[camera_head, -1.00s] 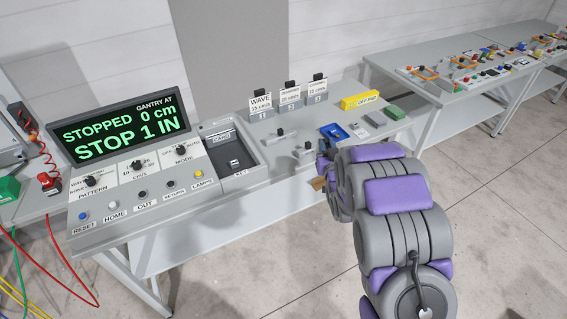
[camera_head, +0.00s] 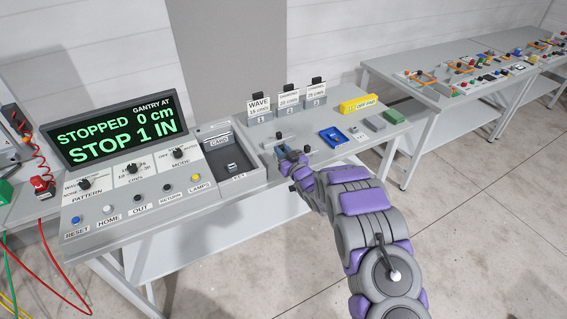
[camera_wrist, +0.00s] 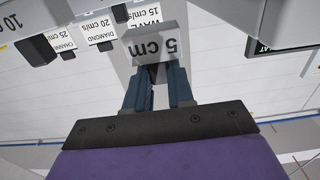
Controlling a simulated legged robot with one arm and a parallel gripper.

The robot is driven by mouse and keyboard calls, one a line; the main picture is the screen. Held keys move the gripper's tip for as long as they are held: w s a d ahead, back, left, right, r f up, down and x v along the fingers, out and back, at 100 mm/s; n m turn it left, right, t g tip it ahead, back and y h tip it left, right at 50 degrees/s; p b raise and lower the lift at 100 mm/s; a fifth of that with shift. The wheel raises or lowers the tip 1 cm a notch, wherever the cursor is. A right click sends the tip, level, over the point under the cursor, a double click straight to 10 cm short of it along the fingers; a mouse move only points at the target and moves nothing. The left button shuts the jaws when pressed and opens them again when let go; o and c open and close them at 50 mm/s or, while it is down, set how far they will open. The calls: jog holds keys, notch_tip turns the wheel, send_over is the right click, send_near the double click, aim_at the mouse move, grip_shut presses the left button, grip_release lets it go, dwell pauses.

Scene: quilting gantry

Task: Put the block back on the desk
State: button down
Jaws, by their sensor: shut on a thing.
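My gripper (camera_head: 290,157) is over the front edge of the grey desk (camera_head: 345,152), right of the card tray. In the wrist view my gripper (camera_wrist: 158,82) is shut on a grey block (camera_wrist: 158,45) marked "5 cm", which reads upside down there. The block sits between the blue fingertips. In the head view the fingers and arm largely cover it. I cannot tell whether it touches the desk top.
A grey card tray (camera_head: 252,180) is left of my gripper. Behind stand several speed cards (camera_head: 288,100). A blue tray (camera_head: 334,137), a yellow block (camera_head: 358,104) and a green block (camera_head: 394,116) lie to the right. Another table (camera_head: 420,100) stands beyond.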

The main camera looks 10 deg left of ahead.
jog(key=a+f, duration=0.2)
jog(key=f, duration=0.1)
jog(key=shift+d+f+b, duration=0.45)
jog(key=shift+d+f, duration=0.25)
jog(key=shift+f, duration=0.2)
jog(key=shift+d+r, duration=0.2)
jog(key=shift+d, duration=0.35)
jog(key=shift+a+f, duration=0.15)
jog(key=shift+a, duration=0.1)
jog(key=c, duration=1.4)
grip_release()
jog(key=shift+a, duration=0.35)
jog(key=o, duration=0.4)
jog(key=shift+a+f, duration=0.15)
jog(key=shift+a, duration=0.25)
jog(key=shift+c, duration=0.2)
jog(key=shift+o, duration=0.3)
jog(key=shift+d+r, duration=0.25)
jog(key=shift+d, duration=0.5)
jog(key=shift+s+d, duration=0.1)
jog(key=shift+d, duration=0.05)
jog(key=p+v, duration=0.2)
jog(key=v, duration=0.9)
jog(key=shift+s+a, duration=0.25)
jog(key=shift+s, duration=0.05)
